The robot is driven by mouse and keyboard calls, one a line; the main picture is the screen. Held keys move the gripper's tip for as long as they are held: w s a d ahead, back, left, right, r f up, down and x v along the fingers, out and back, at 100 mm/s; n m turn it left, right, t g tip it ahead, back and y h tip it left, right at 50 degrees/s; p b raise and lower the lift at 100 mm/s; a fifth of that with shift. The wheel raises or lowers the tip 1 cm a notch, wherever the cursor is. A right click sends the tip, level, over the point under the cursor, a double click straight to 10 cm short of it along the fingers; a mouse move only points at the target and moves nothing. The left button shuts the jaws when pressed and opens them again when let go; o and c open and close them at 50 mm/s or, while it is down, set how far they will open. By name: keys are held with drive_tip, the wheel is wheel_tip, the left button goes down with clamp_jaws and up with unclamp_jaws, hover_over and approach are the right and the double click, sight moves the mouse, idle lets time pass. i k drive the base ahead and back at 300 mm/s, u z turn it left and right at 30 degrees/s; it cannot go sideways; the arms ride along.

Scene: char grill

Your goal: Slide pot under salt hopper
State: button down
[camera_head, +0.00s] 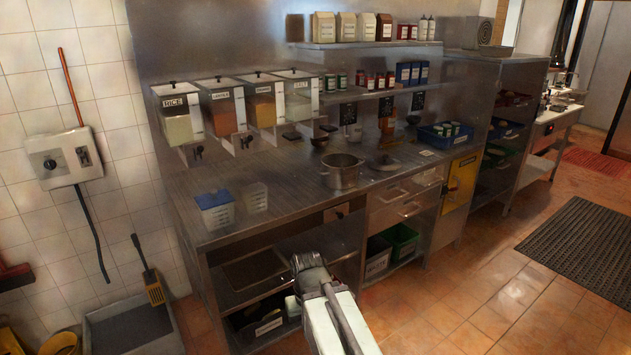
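A steel pot (341,172) with side handles stands upright and open on the steel counter (285,200). The salt hopper (297,103), a clear-fronted box labelled SALT, is the rightmost in the row on the back wall. It is above and left of the pot, and the pot is apart from it. My gripper (307,266) is at the lower middle of the picture, in front of the counter and below its top. It is not touching the pot. Its fingers are too unclear to tell open from shut.
A rice hopper (178,112) and two others hang left of salt. A lid (384,163) lies right of the pot. A blue-and-white container (214,209) stands at the counter's left front. A blue crate (445,134) is on the right.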

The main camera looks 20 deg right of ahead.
sight(338, 171)
drive_tip(key=u, duration=0.2)
drive_tip(key=i, duration=1)
drive_tip(key=z, duration=0.1)
